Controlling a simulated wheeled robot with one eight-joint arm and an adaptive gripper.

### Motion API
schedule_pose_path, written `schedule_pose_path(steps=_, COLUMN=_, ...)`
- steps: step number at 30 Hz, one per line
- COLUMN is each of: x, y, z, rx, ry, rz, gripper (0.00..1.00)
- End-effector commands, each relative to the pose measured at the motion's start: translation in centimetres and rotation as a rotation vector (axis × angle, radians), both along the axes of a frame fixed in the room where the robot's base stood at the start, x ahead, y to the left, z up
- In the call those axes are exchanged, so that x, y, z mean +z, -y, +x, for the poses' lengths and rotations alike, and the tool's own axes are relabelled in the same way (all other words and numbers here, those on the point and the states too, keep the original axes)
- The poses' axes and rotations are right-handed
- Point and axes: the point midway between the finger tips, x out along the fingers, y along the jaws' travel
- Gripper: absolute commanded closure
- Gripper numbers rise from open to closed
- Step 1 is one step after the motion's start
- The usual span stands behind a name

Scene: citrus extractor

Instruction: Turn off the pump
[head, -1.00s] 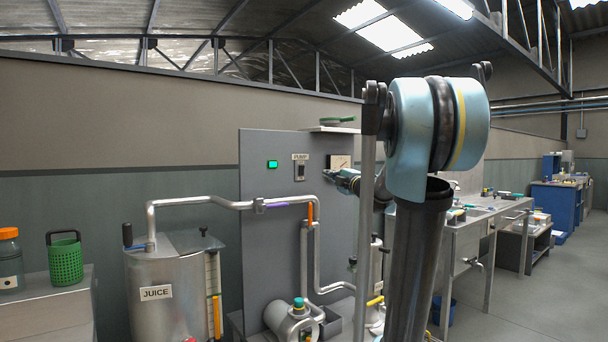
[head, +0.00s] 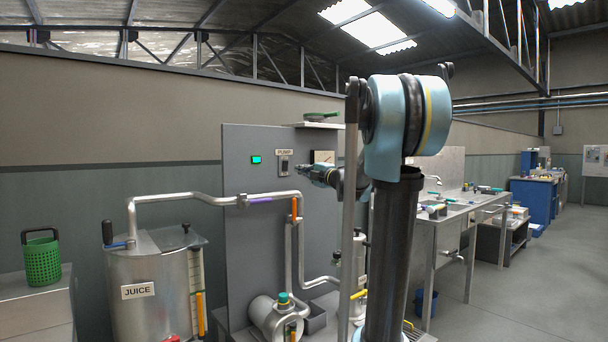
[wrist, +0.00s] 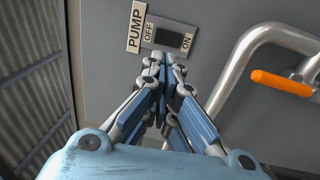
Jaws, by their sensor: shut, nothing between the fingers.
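The pump switch (head: 284,165) is on the grey panel (head: 250,215), under a PUMP label (head: 284,153). My gripper (head: 299,168) is shut and empty, pointing at the panel just right of the switch. In the wrist view my gripper (wrist: 162,58) overlaps the switch's lower edge; I cannot tell whether it touches.
An orange-handled pipe (head: 294,208) runs below the switch, and the orange handle (wrist: 281,83) is at the right of the wrist view. A small shelf (head: 318,125) with a green item sits above. A steel JUICE tank (head: 155,285) stands left.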

Motion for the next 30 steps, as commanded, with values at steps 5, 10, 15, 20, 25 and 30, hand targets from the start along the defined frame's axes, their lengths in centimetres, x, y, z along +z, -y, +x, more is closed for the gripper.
schedule_pose_path(steps=5, x=0.4, y=-1.9, z=2.7, rx=0.003, ry=0.000, rz=0.001, gripper=1.00)
schedule_pose_path(steps=10, x=0.7, y=-3.5, z=5.0, rx=0.003, ry=0.000, rz=0.001, gripper=1.00)
schedule_pose_path(steps=15, x=1.0, y=-4.8, z=7.0, rx=0.002, ry=0.000, rz=0.000, gripper=1.00)
schedule_pose_path(steps=20, x=1.2, y=-5.5, z=8.1, rx=0.000, ry=-0.001, rz=0.001, gripper=1.00)
schedule_pose_path(steps=25, x=1.2, y=-5.7, z=8.5, rx=0.000, ry=0.000, rz=0.000, gripper=1.00)
schedule_pose_path(steps=30, x=1.2, y=-5.7, z=8.5, rx=0.000, ry=0.000, rz=0.000, gripper=1.00)
